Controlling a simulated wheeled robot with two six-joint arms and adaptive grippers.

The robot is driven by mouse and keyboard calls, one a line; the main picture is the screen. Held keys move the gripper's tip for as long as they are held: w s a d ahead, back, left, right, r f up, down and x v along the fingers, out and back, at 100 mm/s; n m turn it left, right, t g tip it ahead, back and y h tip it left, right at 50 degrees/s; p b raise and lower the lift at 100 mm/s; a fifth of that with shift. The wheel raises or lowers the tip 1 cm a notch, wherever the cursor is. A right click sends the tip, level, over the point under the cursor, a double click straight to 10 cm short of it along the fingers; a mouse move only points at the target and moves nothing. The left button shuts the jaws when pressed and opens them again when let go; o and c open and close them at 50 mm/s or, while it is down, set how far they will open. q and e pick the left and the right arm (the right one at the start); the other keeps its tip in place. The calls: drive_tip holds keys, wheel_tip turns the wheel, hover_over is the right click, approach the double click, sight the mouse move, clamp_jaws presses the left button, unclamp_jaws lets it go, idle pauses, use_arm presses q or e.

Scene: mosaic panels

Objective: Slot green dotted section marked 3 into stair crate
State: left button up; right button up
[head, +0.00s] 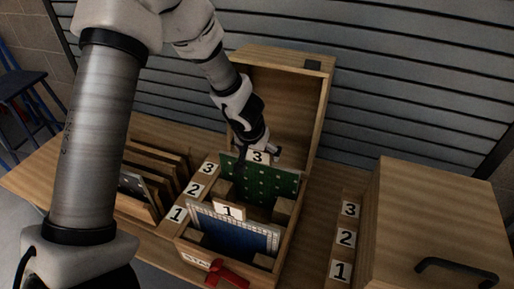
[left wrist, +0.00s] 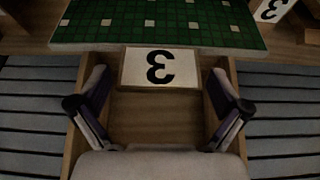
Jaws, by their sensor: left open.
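The green dotted section (head: 263,182) stands upright in the back slot of the open wooden crate (head: 283,237), beside that slot's 3 label. Its tag marked 3 (head: 258,157) sticks up at its top edge. My left gripper (head: 263,150) is right at this tag, pointing down from above. In the left wrist view, the tag (left wrist: 160,69) lies between the two spread fingers (left wrist: 158,112), with a gap on each side. The green face (left wrist: 160,22) shows beyond it. The gripper is open, not closed on the tag. My right gripper is out of view.
A blue panel marked 1 (head: 235,235) stands in the crate's front slot. The crate's raised lid (head: 285,105) is behind. A rack with several panels (head: 140,190) is left. A closed wooden box (head: 435,215) is right. A red ribbon (head: 226,273) hangs in front.

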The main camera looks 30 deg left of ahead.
use_arm(q)
drive_tip(key=v, duration=1.2)
drive_tip(key=shift+f, duration=0.1)
